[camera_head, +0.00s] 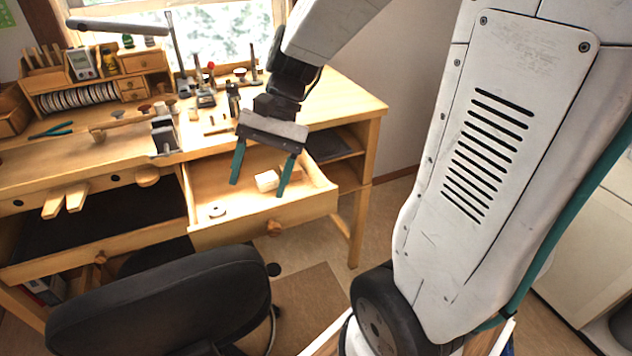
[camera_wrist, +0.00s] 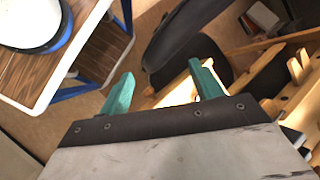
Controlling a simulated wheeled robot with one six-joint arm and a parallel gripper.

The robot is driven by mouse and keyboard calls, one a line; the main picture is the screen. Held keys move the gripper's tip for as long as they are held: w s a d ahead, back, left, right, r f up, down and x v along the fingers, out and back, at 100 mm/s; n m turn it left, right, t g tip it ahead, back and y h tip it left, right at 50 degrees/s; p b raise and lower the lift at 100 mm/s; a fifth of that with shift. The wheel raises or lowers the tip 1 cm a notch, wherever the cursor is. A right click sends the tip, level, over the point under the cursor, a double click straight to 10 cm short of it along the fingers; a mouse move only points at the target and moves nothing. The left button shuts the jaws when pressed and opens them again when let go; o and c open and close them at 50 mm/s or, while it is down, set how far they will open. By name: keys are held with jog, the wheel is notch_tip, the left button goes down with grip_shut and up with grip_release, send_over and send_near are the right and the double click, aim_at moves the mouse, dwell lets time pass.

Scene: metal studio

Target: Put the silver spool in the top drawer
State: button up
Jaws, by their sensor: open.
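The open drawer (camera_head: 310,205) is pulled out under the right half of the wooden workbench. A small round silvery piece with a dark centre, which looks like the silver spool (camera_head: 217,211), lies on the drawer floor near its front left corner. My gripper (camera_head: 259,189) is open over the drawer, its two green fingers pointing down, with nothing seen held. The spool is apart from it, to the left and nearer the front. In the wrist view my open fingers (camera_wrist: 160,70) show with part of the pale wooden drawer between them; the spool cannot be made out there.
A small pale block (camera_head: 267,180) lies in the drawer, near the fingers in the picture. The workbench top (camera_head: 340,95) carries several tools. A black chair (camera_head: 165,305) stands in front of the bench. In the wrist view a white-edged cart (camera_wrist: 80,60) stands at the left.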

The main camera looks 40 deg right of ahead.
jog(key=s+d+r+n+t+h, duration=0.1)
jog(key=s+r+n+h, duration=0.1)
jog(key=s, duration=0.4)
jog(key=s+d+r+n+t+h, duration=0.1)
jog(key=s+r+n+t+h, duration=0.1)
jog(key=s+n+h, duration=0.2)
jog(key=shift+s+r+n+h, duration=0.25)
jog(key=shift+s+n+h, duration=0.05)
jog(key=shift+s+n, duration=0.85)
jog(key=shift+c, duration=0.2)
